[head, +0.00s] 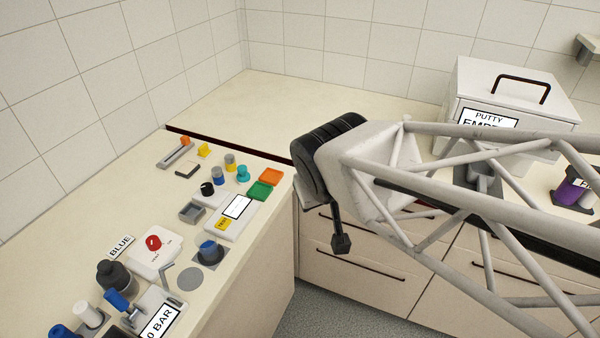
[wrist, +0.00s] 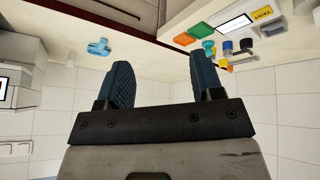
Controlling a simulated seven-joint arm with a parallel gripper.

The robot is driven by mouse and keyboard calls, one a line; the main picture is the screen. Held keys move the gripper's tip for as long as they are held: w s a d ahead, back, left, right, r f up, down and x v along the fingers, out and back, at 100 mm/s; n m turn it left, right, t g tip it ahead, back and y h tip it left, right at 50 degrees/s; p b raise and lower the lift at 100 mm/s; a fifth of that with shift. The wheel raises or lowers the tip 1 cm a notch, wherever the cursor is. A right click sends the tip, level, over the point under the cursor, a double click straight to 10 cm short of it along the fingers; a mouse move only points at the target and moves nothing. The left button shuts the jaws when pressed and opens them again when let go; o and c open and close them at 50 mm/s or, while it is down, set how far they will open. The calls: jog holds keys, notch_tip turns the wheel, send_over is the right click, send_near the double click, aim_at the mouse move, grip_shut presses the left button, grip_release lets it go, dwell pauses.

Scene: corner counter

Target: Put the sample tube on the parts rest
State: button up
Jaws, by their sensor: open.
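My gripper (wrist: 160,62) is open in the wrist view, its two dark ribbed fingers apart with nothing between them. In the head view my arm comes in from the right and the fingers cannot be made out clearly. A small blue piece with short arms (wrist: 98,46) lies on the counter in the wrist view, left of the fingers and apart from them; I cannot tell whether it is the sample tube or the parts rest. In the head view nothing can be named for certain as either, and my arm hides part of the back counter.
The left counter holds a grey tray (head: 192,211), green block (head: 262,190), orange block (head: 271,176), red-button box (head: 154,246) and several knobs. A white lidded putty box (head: 515,95) and a purple container (head: 572,191) stand right. The back corner counter (head: 255,100) is clear.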

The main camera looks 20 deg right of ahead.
jog(key=s+r+g, duration=0.1)
jog(key=s+a+r+g+y, duration=0.1)
jog(key=s, duration=0.1)
jog(key=s+r+g, duration=0.1)
jog(key=shift+s+a+y, duration=0.3)
jog(key=shift+s+a, duration=0.05)
jog(key=shift+a, duration=0.05)
